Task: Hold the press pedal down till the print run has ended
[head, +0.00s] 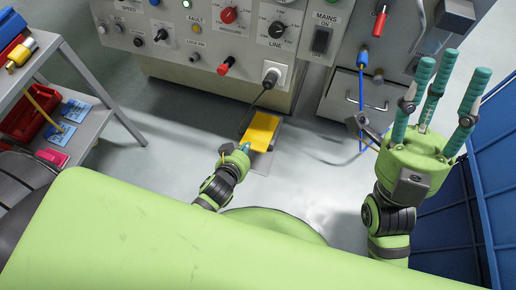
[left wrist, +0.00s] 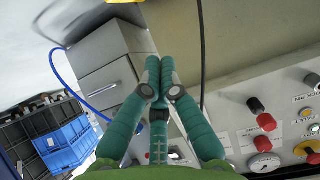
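The yellow press pedal (head: 264,130) is on the floor in front of the machine, on a pale base plate. My left gripper (head: 245,148) is low at the pedal's near left edge, its fingertips over or against it; contact and how far the pedal is down cannot be told. In the left wrist view the left fingers (left wrist: 158,65) are drawn together with nothing seen between them. My right gripper (head: 430,85) is raised at the right, fingers spread and empty. The machine's control panel (head: 170,65) has a green lamp (head: 187,4) and a FAULT lamp (head: 196,29).
A black cable (head: 257,98) hangs from the panel beside the pedal. A grey drawer cabinet (head: 345,105) with a blue hose (head: 361,90) stands to its right. Blue crates (head: 490,150) are at the far right. A grey shelf cart (head: 95,130) is at the left. The floor around the pedal is mostly clear.

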